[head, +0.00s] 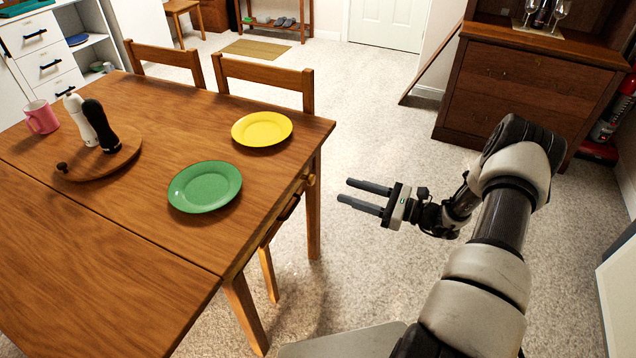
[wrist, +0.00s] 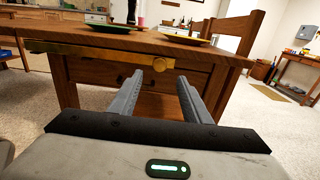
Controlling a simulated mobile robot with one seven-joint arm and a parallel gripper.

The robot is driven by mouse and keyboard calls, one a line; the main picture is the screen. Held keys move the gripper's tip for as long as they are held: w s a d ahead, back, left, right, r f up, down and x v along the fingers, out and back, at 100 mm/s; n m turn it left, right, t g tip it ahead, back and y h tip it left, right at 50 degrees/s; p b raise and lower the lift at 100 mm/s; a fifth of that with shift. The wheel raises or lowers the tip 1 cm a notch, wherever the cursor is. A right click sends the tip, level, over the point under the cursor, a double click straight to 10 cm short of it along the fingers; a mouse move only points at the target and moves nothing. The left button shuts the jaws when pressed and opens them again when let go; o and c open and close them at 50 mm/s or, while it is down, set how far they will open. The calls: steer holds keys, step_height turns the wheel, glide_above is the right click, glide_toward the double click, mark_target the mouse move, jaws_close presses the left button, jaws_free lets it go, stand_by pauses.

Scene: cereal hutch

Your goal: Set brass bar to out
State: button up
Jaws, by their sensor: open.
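The brass bar (wrist: 95,50) runs flat along the table's apron, just under the tabletop edge, in the wrist view. A round knob (wrist: 160,64) sits at its right end. In the head view the knob (head: 311,181) shows at the table's right side, and the rest of the bar is hard to make out under the edge. My gripper (head: 344,189) is open and empty, a short way right of the knob and pointing at the table. In the wrist view the knob appears between and beyond the two fingertips (wrist: 160,76), apart from them.
The wooden table (head: 130,235) carries a green plate (head: 205,187), a yellow plate (head: 262,129), a round board (head: 75,166) with two mills, and a pink mug (head: 41,117). Chairs (head: 262,74) stand behind it. Carpet is clear around my gripper; a wooden cabinet (head: 525,90) stands back right.

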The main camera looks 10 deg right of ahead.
mark_target(314, 179)
steer(key=b+x, duration=0.1)
steer(key=x, duration=0.9)
steer(key=shift+w+a, duration=0.15)
steer(key=shift+a, duration=0.1)
jaws_close()
